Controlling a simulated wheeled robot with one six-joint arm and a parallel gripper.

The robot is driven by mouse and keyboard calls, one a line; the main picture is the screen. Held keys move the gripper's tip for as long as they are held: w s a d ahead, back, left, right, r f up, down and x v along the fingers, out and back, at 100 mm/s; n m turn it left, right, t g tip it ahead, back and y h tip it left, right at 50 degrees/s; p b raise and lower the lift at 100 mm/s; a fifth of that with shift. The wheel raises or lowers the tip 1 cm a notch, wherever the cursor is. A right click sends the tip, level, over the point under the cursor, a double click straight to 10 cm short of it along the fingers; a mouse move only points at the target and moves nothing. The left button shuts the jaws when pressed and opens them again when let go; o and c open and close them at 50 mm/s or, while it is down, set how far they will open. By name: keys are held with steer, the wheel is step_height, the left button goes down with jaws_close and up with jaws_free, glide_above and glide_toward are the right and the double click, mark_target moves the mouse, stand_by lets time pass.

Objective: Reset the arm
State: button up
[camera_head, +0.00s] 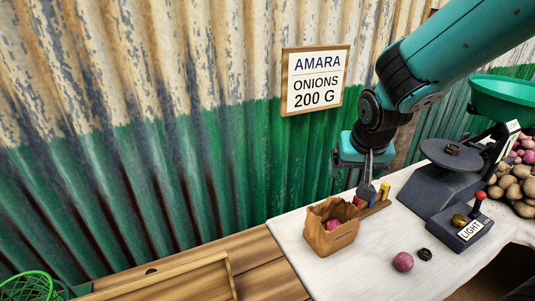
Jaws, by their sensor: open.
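My gripper (367,189) hangs from my teal arm, fingers pointing down, just behind and right of the open brown paper bag (331,242). It is open, and I see nothing held in it. A purple-red onion (333,225) shows inside the bag's mouth. Another onion (403,261) lies loose on the white cloth to the right of the bag. The fingers partly overlap in this view, and their exact height above the cloth is hard to tell.
A dark balance scale (447,190) with a green pan (503,96) and a "LIGHT" label stands at right, near piled potatoes (515,187). A small rack with a yellow piece (385,190) is beside the gripper. A sign (316,80) reads "AMARA ONIONS 200 G". The front cloth is mostly clear.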

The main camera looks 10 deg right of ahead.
steer(key=s+a+r+n+g+y, duration=0.2)
steer(key=s+a+r+n, duration=0.2)
steer(key=s+a, duration=0.4)
steer(key=s+a+r+n+g+y, duration=0.2)
steer(key=s+a+n, duration=0.5)
steer(key=s, duration=0.5)
steer(key=shift+a+r+y+p, duration=0.35)
steer(key=shift+r+y, duration=0.45)
steer(key=shift+r, duration=0.15)
steer(key=shift+w, duration=0.1)
